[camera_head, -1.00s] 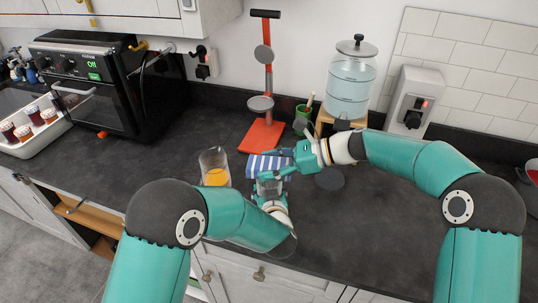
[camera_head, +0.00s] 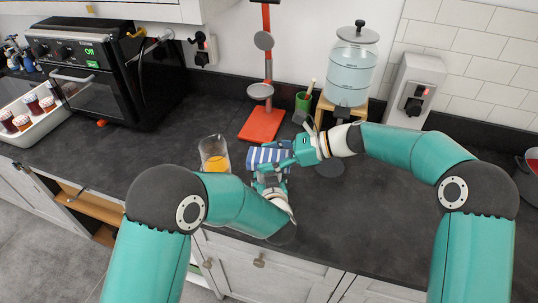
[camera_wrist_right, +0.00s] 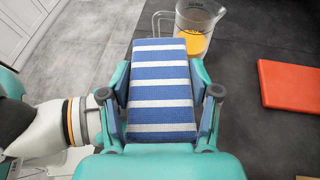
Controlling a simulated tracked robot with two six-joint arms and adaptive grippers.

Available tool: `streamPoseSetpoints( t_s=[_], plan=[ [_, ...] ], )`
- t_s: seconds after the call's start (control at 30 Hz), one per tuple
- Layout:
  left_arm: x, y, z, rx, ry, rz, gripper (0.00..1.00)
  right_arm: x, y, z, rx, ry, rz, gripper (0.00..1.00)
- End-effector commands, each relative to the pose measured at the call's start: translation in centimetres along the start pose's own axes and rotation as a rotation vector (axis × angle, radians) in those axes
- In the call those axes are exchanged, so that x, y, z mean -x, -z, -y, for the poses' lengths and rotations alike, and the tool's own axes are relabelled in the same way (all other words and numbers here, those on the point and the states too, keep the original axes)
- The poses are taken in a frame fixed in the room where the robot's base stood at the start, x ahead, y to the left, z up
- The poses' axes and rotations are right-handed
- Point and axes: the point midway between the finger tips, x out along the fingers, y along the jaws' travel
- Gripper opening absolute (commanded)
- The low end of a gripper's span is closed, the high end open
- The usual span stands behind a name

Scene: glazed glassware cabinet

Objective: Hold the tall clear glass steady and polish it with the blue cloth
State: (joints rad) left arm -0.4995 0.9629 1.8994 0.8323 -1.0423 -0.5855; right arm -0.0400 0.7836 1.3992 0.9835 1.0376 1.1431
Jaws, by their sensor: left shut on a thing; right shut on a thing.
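The blue cloth (camera_head: 268,158), blue with white stripes, looks like a thick folded pad above the counter at the centre of the head view. It fills the middle of the right wrist view (camera_wrist_right: 162,88). My right gripper (camera_head: 284,155) is shut on it, with one finger on each side in the right wrist view (camera_wrist_right: 160,108). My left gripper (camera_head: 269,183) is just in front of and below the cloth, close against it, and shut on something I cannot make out. I cannot see a separate tall clear glass; the cloth and grippers cover that spot.
A clear jug (camera_head: 214,161) with orange liquid stands close left of the cloth. A red-based stand (camera_head: 262,124), a green cup (camera_head: 303,102) and a water dispenser (camera_head: 350,72) are behind. An oven (camera_head: 88,72) is at left. The counter (camera_head: 400,205) is clear at right.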

Motion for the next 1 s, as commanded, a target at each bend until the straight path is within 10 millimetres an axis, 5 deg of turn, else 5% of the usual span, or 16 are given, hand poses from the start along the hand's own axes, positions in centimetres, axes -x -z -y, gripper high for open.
streamPoseSetpoints(
  t_s=[1.0],
  plan=[
    [0.0, -0.1, 0.0, -0.003, -0.001, 0.003, 0.17, -2.5, 0.3, -0.5, -0.002, -0.007, 0.0, 0.3]
  ],
)
